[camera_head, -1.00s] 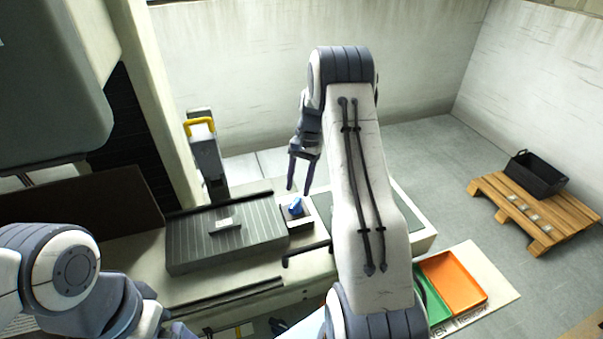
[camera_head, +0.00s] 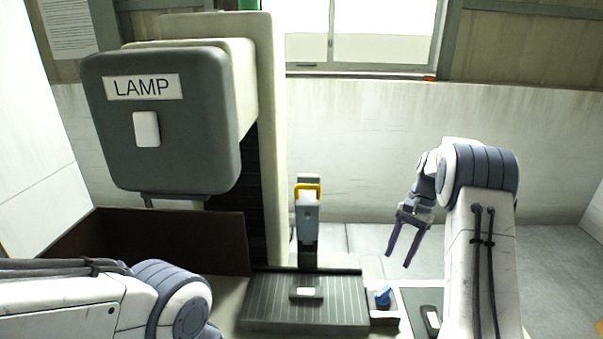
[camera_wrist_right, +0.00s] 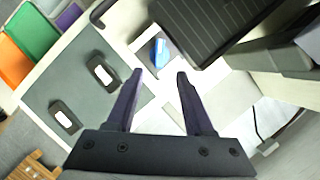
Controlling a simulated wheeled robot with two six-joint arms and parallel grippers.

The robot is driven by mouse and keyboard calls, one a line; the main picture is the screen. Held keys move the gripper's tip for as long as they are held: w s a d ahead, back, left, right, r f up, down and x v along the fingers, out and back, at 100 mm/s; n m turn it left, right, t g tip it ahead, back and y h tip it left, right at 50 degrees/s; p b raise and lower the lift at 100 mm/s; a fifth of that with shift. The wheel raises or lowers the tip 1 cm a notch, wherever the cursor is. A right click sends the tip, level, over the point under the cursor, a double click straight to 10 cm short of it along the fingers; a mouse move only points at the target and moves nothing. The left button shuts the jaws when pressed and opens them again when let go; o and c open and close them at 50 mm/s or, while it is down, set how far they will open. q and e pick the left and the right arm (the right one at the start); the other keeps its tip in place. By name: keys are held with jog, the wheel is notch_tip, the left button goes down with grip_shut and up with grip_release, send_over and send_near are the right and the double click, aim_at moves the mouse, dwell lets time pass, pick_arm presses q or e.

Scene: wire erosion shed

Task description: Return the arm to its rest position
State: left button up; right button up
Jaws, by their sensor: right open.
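My right arm stands at the right of the head view, raised and bent over. My right gripper (camera_head: 404,250) is open and empty, with its fingers pointing down in the air. In the right wrist view the fingers of the right gripper (camera_wrist_right: 158,80) are spread with nothing between them. A blue knob-like object (camera_head: 383,296) on a small pale block lies below and left of the right gripper; it also shows beyond the fingertips in the wrist view (camera_wrist_right: 159,52). My left arm comes in at the lower left of the head view; its gripper is out of frame.
A dark ribbed plate (camera_head: 270,312) carries a small labelled block (camera_head: 306,293). A yellow-handled device (camera_head: 308,215) stands behind it. A grey box labelled LAMP (camera_head: 190,145) hangs at the left. Green (camera_wrist_right: 35,32) and orange (camera_wrist_right: 12,62) trays and dark labelled pieces (camera_wrist_right: 103,72) show in the wrist view.

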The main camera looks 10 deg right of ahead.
jog(key=s+a+r+n+h, duration=0.1)
jog(key=s+a+r+n, duration=0.15)
jog(key=a, duration=0.45)
jog(key=s+a+r+n, duration=0.1)
jog(key=a+r+n, duration=0.15)
jog(key=a, duration=0.55)
jog(key=s+a+r+n+h, duration=0.1)
jog(key=s+a+r+n, duration=0.15)
jog(key=a, duration=0.45)
jog(key=s+a+n+t, duration=0.1)
jog(key=s+a+n, duration=0.4)
jog(key=s, duration=0.6)
jog(key=s+a+f+n+t, duration=0.1)
jog(key=s+a+n, duration=0.4)
jog(key=s, duration=0.6)
jog(key=shift+s+f+n+h, duration=0.2)
jog(key=shift+s+n+h, duration=0.2)
jog(key=shift+n, duration=0.55)
